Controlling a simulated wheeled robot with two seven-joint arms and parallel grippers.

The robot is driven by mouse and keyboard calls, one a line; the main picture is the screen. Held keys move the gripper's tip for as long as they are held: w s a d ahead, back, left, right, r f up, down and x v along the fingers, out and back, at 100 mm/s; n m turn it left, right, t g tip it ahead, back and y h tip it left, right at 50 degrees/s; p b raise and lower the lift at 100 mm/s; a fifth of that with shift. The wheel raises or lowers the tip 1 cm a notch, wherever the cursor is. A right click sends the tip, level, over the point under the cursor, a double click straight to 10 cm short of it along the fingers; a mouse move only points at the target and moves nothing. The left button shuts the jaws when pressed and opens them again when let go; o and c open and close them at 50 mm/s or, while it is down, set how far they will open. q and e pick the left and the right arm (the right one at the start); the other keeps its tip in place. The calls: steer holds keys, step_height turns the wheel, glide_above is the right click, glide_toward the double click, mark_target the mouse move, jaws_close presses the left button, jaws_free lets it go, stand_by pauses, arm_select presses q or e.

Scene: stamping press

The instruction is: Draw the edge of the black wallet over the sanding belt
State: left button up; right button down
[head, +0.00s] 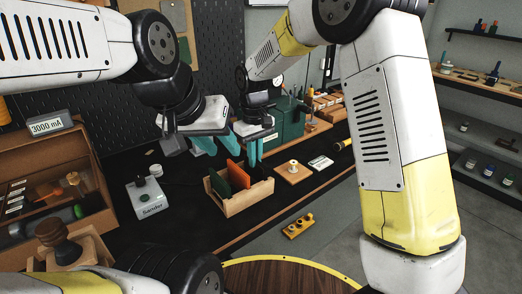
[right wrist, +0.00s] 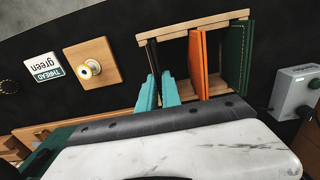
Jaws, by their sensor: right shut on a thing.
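The black wallet (right wrist: 152,57) stands on edge in one end of a wooden rack (right wrist: 190,24) in the right wrist view. My right gripper (right wrist: 160,90) has its teal fingers on either side of the wallet's near end, shut on it. In the head view my right gripper (head: 255,155) is at the right end of the rack (head: 240,202), and the wallet is hard to make out. My left gripper (head: 214,147) is above and left of the rack, its teal fingers apart and nothing seen between them. I cannot make out a sanding belt; a grey box labelled Sander (head: 149,199) stands left of the rack.
An orange wallet (right wrist: 199,64) and a green wallet (right wrist: 239,57) stand in the same rack. A wooden plate with a thread spool (head: 293,170) and a thread label card (head: 320,162) lie to its right. A wooden cabinet (head: 45,170) stands at the left.

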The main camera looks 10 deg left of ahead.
steer(key=shift+r, duration=0.5)
steer(key=shift+r, duration=0.1)
steer(key=shift+r, duration=3.4)
steer(key=shift+r, duration=0.1)
